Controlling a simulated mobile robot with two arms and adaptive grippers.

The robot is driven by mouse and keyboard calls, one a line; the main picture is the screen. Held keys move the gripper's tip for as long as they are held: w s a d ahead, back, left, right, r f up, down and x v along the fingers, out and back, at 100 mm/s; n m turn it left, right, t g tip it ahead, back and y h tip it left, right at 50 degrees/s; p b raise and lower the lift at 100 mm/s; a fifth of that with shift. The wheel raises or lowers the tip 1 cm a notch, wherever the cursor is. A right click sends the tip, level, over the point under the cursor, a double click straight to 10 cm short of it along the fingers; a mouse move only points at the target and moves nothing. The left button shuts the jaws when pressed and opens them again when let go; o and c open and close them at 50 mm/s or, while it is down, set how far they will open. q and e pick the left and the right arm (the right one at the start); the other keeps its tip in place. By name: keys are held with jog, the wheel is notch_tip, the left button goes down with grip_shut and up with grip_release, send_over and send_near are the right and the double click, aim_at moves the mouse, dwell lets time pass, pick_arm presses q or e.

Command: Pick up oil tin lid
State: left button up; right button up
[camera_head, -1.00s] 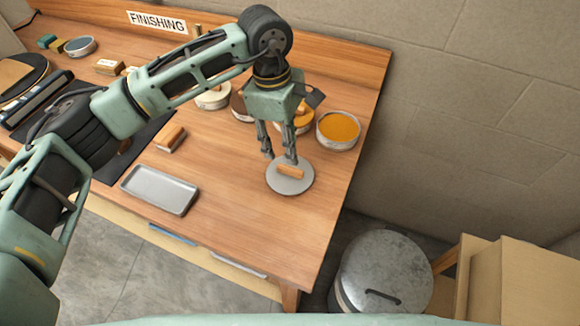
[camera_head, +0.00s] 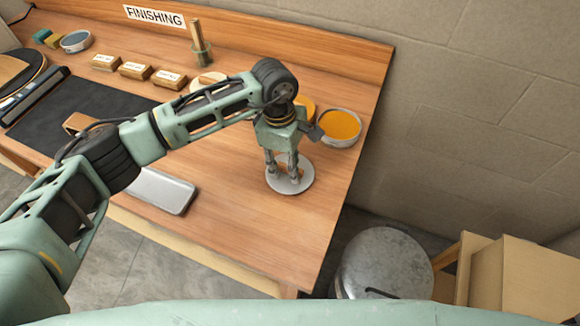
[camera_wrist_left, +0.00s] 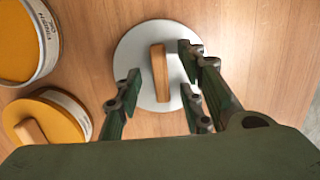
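The oil tin lid appears to be the round pale-grey disc (camera_head: 291,187) with a wooden bar handle, lying flat on the bench near its right end. The left wrist view shows the lid (camera_wrist_left: 136,50) and its upright wooden handle (camera_wrist_left: 160,72). My left gripper (camera_head: 284,172) is low over the lid, fingers pointing down. In the left wrist view its fingers (camera_wrist_left: 160,80) are spread on both sides of the handle, with gaps between, so it is open and empty. Whether the fingertips touch the disc I cannot tell. My right gripper is out of view.
A grey tray (camera_head: 163,190) is partly behind my arm. Labelled wooden blocks (camera_head: 135,70) line the back. The bench front right is clear.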

pick_arm(q)
jog(key=shift+f, duration=0.1)
jog(key=shift+c, duration=0.2)
grip_shut()
dwell(0.4)
